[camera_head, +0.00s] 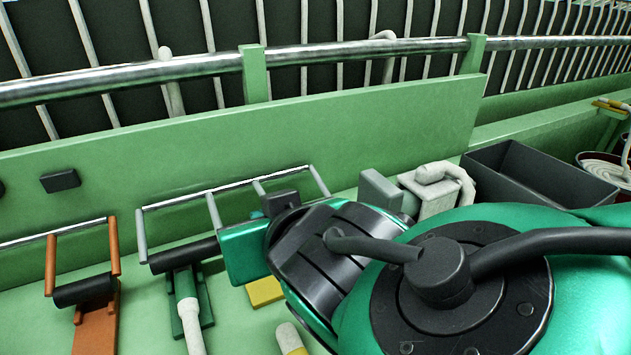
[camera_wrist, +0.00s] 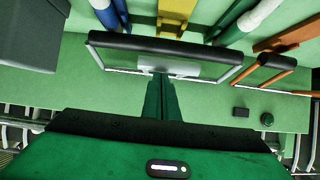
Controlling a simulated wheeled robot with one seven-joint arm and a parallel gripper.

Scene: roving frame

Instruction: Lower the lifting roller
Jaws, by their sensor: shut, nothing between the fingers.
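A black roller (camera_wrist: 140,45) in a pale metal frame spans the upper part of the wrist view, with a yellow base (camera_wrist: 176,14) beyond it. My gripper (camera_wrist: 161,82) is shut and empty; its green fingers overlap the frame's grey crosspiece in the picture. I cannot tell whether they touch. In the head view, similar roller frames stand in a row: one on an orange base (camera_head: 97,325), one on a green base (camera_head: 189,300), and a yellow base (camera_head: 264,291) partly behind my arm. My fingertips are hidden there.
A green wall panel (camera_head: 390,125) and a metal rail (camera_head: 350,53) run behind the frames. A dark open bin (camera_head: 535,178) and a pale curved fitting (camera_head: 440,180) stand to the right. A small dark block (camera_head: 60,181) sits on the panel.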

